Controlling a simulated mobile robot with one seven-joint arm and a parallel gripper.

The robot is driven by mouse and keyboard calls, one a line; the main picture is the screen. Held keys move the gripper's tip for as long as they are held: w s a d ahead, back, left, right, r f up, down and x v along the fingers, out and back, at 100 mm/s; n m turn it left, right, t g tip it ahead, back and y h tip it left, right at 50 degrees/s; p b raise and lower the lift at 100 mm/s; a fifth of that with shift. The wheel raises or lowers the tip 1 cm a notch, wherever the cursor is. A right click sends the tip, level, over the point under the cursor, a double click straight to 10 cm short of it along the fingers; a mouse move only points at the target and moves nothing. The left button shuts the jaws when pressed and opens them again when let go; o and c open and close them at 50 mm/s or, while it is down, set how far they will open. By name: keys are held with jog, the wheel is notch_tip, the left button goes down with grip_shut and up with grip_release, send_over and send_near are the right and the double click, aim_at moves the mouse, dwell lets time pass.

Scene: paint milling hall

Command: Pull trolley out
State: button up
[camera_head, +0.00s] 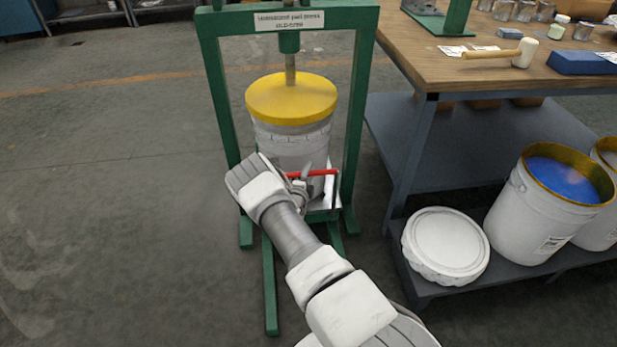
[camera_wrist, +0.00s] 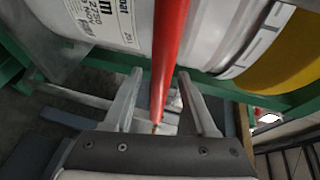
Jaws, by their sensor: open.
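The trolley (camera_head: 331,196) is a small metal carriage low in the green press frame, mostly hidden by my arm and the pail. Its red handle bar (camera_head: 318,172) runs across the front of the pail. My gripper (camera_head: 303,178) is at this bar. In the wrist view the red bar (camera_wrist: 168,50) passes between the open fingers of my gripper (camera_wrist: 160,76), with a gap on each side. A white pail (camera_head: 290,143) with a yellow disc (camera_head: 291,98) on top stands upright under the press screw. The wrist view shows its labelled side (camera_wrist: 200,30).
The green press frame (camera_head: 213,85) has posts on both sides of the pail and feet reaching forward. A workbench (camera_head: 470,60) stands right, its low shelf holding a white lid (camera_head: 446,243) and a pail with blue contents (camera_head: 515,225). The floor at left is clear.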

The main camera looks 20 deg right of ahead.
jog(key=shift+w, duration=0.1)
grip_shut()
dwell(1.4)
